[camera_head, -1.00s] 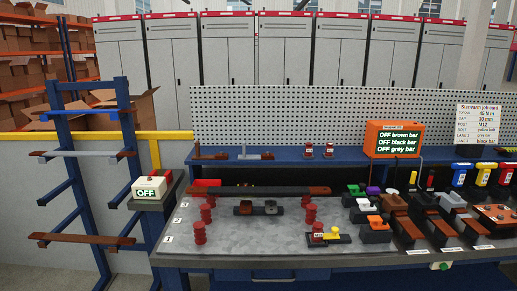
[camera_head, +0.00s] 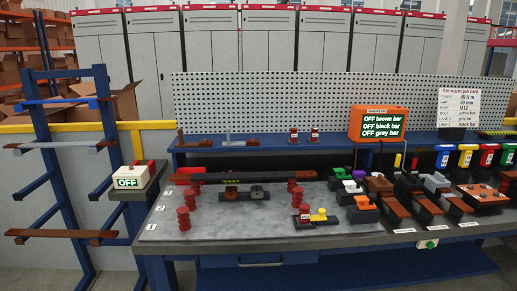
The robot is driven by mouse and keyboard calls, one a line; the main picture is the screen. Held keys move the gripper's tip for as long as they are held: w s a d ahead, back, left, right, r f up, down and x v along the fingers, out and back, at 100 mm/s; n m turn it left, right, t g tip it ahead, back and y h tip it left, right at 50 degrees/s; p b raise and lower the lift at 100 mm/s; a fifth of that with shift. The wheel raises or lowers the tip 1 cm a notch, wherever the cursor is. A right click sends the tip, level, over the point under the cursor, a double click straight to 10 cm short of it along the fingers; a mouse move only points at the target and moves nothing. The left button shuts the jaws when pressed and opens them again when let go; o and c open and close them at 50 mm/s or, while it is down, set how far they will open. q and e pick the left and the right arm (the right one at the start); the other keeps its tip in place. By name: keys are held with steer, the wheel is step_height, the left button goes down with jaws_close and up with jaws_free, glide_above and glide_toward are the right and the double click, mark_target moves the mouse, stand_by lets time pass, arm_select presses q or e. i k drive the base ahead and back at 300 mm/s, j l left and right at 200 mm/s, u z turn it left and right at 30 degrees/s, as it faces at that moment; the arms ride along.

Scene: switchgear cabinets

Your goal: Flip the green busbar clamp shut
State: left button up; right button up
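The green busbar clamp (camera_head: 339,172) is small in the head view. It sits at the back left of a group of coloured clamps on the right half of the grey bench top. Its green part is on top of a dark base. Whether its flap is up or down is too small to tell. A purple clamp (camera_head: 358,174) is close on its right, and a white one (camera_head: 352,187) is in front. Neither of my grippers is in view.
The workbench (camera_head: 260,222) carries red insulators (camera_head: 184,218), a long dark bar (camera_head: 240,177) and an orange-topped clamp (camera_head: 364,203). An orange display (camera_head: 377,124) stands on the shelf behind. A blue rack (camera_head: 65,170) with bars stands left. Bare bench top lies front-centre.

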mark_target(341, 176)
steer(key=i+l+u, duration=0.1)
steer(key=l, duration=0.25)
steer(key=i+l+u, duration=0.1)
steer(key=i+l, duration=0.4)
steer(key=l, duration=0.2)
steer(key=i+l+u, duration=0.15)
steer(key=l, duration=0.2)
steer(key=i+l+u, duration=0.1)
steer(key=l, duration=0.3)
steer(key=i, duration=0.1)
